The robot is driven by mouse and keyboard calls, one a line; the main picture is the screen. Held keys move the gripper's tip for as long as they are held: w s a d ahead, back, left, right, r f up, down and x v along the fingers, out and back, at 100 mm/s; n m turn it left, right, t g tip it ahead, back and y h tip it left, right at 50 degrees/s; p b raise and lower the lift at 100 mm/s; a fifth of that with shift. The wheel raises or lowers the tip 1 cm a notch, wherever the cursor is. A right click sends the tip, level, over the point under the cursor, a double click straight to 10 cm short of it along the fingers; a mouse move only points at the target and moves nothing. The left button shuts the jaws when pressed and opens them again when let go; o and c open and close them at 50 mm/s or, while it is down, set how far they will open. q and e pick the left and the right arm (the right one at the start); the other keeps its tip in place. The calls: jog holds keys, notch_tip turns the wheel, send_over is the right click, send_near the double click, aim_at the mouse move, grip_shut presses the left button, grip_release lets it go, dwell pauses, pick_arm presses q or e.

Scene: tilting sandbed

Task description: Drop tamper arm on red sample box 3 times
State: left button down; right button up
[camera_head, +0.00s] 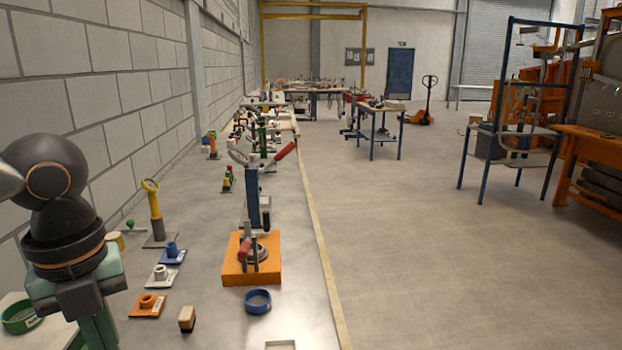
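A device on an orange base (237,275) stands on the long bench, with a blue upright post (252,208). A red-gripped lever (286,152) slants up to the right near the post's top in this view. A second red grip (245,248) sits low, beside a grey round part on the base. I cannot tell which part is the tamper arm, and I cannot pick out a red sample box. My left gripper (97,332) hangs at the lower left, well left of the device; its fingertips are cut off by the frame. My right gripper is out of view.
A yellow-handled post (154,212) stands further left. A block wall bounds the bench's left; open floor lies right.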

pick_arm(q)
jog(key=shift+r, duration=0.1)
dwell(0.5)
notch_tip(320, 180, up, 8)
jog(key=p, duration=0.5)
dwell(0.4)
